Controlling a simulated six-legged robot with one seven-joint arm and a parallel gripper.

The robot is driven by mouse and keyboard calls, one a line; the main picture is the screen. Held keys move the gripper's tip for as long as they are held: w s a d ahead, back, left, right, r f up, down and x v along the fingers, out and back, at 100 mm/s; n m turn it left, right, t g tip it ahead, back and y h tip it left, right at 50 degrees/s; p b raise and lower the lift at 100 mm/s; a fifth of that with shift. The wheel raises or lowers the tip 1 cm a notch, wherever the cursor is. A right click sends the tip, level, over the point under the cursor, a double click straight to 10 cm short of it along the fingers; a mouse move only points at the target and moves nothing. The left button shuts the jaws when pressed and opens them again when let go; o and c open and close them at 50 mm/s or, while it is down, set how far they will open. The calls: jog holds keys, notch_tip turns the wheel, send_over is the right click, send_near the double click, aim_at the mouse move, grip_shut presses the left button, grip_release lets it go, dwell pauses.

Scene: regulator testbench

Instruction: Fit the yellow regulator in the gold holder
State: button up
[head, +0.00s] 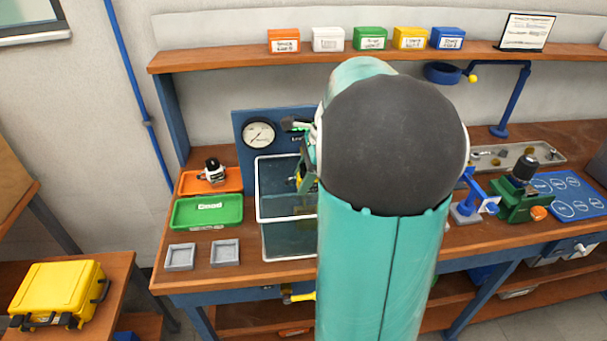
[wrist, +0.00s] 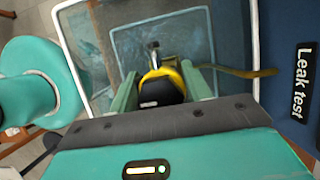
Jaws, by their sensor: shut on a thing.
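The yellow regulator (wrist: 158,84), yellow with a black front part, sits between the two green fingers of my gripper (wrist: 161,76) in the wrist view. The gripper is shut on it, over the glass-walled tank (wrist: 97,62). A gold bar (wrist: 245,72) runs from beside the regulator to the right, towards the blue leak test panel. It may be the gold holder; I cannot tell whether it touches the regulator. In the head view my arm hides most of the gripper, and only a green part of it shows beside the tank (head: 285,227). The regulator is not clear there.
The blue panel (head: 243,128) with a round gauge (head: 258,134) stands behind the tank. Left of it are an orange tray (head: 190,184) with a black-and-white device, a green tray (head: 207,224) and two small grey trays. A green vise (head: 515,207) stands at right.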

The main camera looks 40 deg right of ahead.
aim_at(303, 200)
jog(key=shift+f, duration=3.95)
dwell(4.0)
